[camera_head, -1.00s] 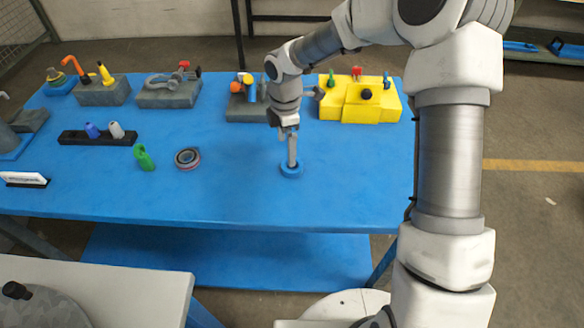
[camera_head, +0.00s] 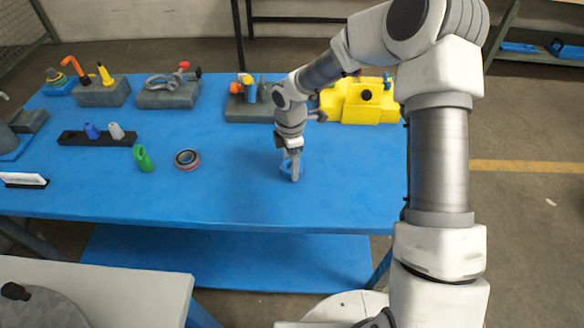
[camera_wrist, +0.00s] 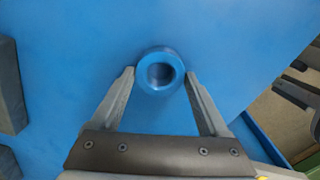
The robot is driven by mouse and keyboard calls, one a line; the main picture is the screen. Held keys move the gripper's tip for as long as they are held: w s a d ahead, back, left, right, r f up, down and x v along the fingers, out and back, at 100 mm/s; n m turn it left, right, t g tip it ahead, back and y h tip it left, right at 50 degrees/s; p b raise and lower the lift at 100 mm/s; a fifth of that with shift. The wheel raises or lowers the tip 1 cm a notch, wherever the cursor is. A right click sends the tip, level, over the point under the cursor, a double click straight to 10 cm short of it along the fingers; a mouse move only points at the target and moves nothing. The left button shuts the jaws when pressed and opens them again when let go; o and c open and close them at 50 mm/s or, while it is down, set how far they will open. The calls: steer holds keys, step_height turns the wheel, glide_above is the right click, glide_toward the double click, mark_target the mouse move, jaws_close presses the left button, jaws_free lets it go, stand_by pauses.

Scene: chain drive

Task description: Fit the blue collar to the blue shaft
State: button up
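The blue collar (camera_wrist: 147,84) is a short ring with a round hole, seen end-on in the wrist view between my fingertips. In the head view the collar (camera_head: 286,169) is at the right-centre of the blue table, partly hidden by a finger. My gripper (camera_head: 293,174) points down around it, and a fingertip shows on each side in the wrist view (camera_wrist: 160,75). The tips are touching the collar or very close to it; I cannot tell whether they press on it, or whether it is off the table. I cannot clearly identify the blue shaft.
A yellow stepped block (camera_head: 370,112) stands behind and right of my gripper. A grey block with orange and blue parts (camera_head: 252,112) stands behind it. A dark ring (camera_head: 187,159), a green piece (camera_head: 143,158) and a black rack (camera_head: 72,138) lie left. The table's front middle is clear.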

jaws_close()
steer(key=shift+r, duration=0.1)
